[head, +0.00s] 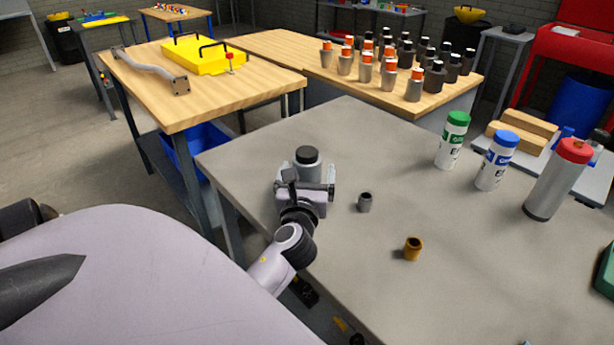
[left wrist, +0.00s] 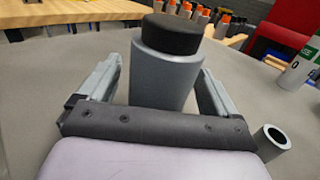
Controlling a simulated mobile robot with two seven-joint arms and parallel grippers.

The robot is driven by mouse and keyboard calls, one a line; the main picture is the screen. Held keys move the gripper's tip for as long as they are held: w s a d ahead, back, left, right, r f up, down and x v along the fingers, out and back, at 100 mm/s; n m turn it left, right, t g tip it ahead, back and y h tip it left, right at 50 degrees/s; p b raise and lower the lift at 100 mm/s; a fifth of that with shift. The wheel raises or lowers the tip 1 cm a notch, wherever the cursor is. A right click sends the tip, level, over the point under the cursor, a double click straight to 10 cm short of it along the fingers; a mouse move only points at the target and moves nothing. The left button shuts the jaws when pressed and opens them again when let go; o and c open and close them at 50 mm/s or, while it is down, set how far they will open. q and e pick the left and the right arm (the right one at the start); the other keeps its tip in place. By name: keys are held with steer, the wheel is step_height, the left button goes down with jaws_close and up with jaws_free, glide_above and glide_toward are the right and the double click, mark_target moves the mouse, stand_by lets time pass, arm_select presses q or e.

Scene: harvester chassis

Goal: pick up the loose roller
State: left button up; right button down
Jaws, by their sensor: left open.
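The loose roller is a grey cylinder with a black cap (head: 307,155), standing upright near the left edge of the grey table (head: 390,270). It also shows large in the middle of the left wrist view (left wrist: 166,75). My left gripper (head: 305,182) is open and low at the table, with its fingers on either side of the roller. In the left wrist view a gap shows between the roller and each finger, so the jaws look clear of it. The roller's lower part is hidden behind the gripper body in both views. My right gripper is not in view.
A small grey ring (head: 364,202) stands right of my left gripper, and a brass bushing (head: 412,248) is nearer. Green-capped (head: 452,140), blue-capped (head: 496,160) and red-topped (head: 558,180) containers stand to the right. Several capped rollers fill the wooden table (head: 335,80) behind.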

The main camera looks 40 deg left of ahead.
arm_select(q)
steer(key=shift+r, duration=0.1)
steer(key=c, duration=1.4)
steer(key=shift+r, duration=0.1)
steer(key=shift+c, duration=0.2)
